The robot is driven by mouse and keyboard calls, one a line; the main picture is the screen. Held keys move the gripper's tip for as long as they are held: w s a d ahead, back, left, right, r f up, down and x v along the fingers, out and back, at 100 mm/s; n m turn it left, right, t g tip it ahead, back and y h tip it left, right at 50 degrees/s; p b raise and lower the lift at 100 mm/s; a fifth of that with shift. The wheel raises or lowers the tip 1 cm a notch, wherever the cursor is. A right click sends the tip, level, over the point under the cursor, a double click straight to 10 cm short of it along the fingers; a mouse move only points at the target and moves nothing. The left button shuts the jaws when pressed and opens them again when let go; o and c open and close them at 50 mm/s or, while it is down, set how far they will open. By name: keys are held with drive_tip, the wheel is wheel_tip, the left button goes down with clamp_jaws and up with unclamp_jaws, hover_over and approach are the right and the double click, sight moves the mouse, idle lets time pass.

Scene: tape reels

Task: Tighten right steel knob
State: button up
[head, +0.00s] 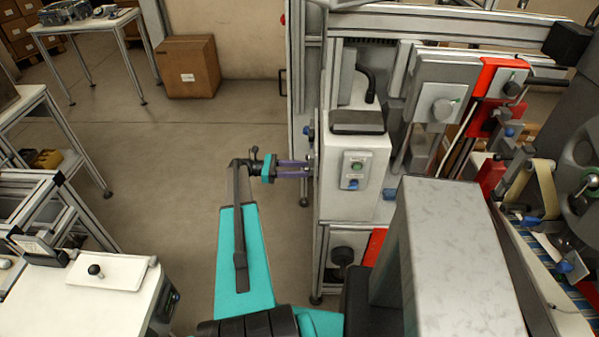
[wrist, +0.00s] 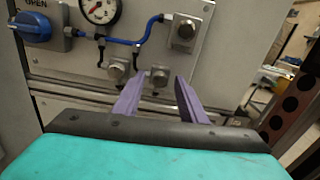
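In the wrist view, two small steel knobs sit side by side low on a grey panel: the left steel knob (wrist: 117,69) and the right steel knob (wrist: 160,74). My gripper (wrist: 158,80) has two purple fingers, open, with the right knob showing between their tips. A gap shows on both sides of the knob, and I cannot tell how far it is in depth. The left finger overlaps the lower part of the left knob's area. In the head view my gripper (head: 307,168) points right at the side of a white cabinet (head: 348,200); the knobs are hidden there.
Above the knobs are a pressure gauge (wrist: 100,8), blue hoses (wrist: 120,41) and a steel fitting (wrist: 185,31). A blue valve handle (wrist: 32,27) is at the left. A metal rail (wrist: 80,90) runs below. The floor (head: 160,130) left of the arm is clear.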

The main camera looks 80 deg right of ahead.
clamp_jaws()
drive_tip(key=c, duration=0.9)
unclamp_jaws()
drive_tip(key=shift+a+f, duration=0.1)
drive_tip(key=shift+a, duration=0.45)
drive_tip(key=shift+d+f, duration=0.1)
drive_tip(key=shift+d, duration=0.25)
clamp_jaws()
